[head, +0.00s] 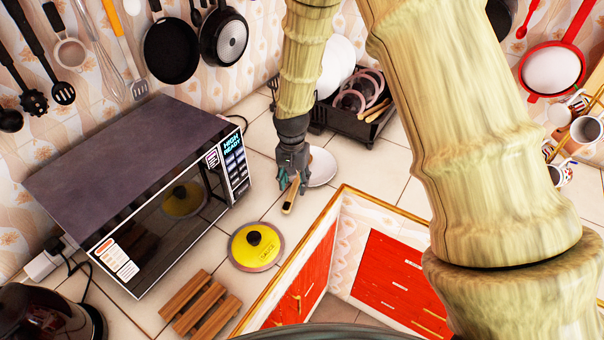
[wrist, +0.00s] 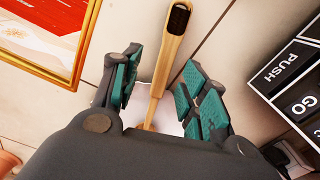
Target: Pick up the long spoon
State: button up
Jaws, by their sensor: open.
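The long spoon shows as a light wooden handle with a dark end piece in the wrist view (wrist: 170,55); its bowl end is hidden behind my gripper's body. In the head view its handle (head: 290,197) points toward the counter's front edge, just below my gripper (head: 291,178). My gripper is open, with its teal-padded fingers (wrist: 160,78) on either side of the handle. A gap shows between the handle and each finger. A white plate (head: 322,169) lies right beside my gripper, partly hidden by it.
A microwave (head: 130,170) stands left of my gripper. A yellow round lid (head: 255,246) and a wooden trivet (head: 200,304) lie nearer on the tiled counter. A black dish rack (head: 352,122) stands behind. Pans and utensils hang on the wall. The counter's wooden edge (head: 290,245) is close.

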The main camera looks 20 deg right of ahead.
aim_at(294, 190)
jog(key=shift+w+f+p, duration=0.35)
jog(key=shift+f+p, duration=0.05)
jog(key=shift+f, duration=0.5)
jog(key=shift+s+f, duration=0.2)
jog(key=shift+f, duration=0.5)
jog(key=shift+w+f, duration=0.1)
jog(key=shift+f, duration=0.15)
grip_shut()
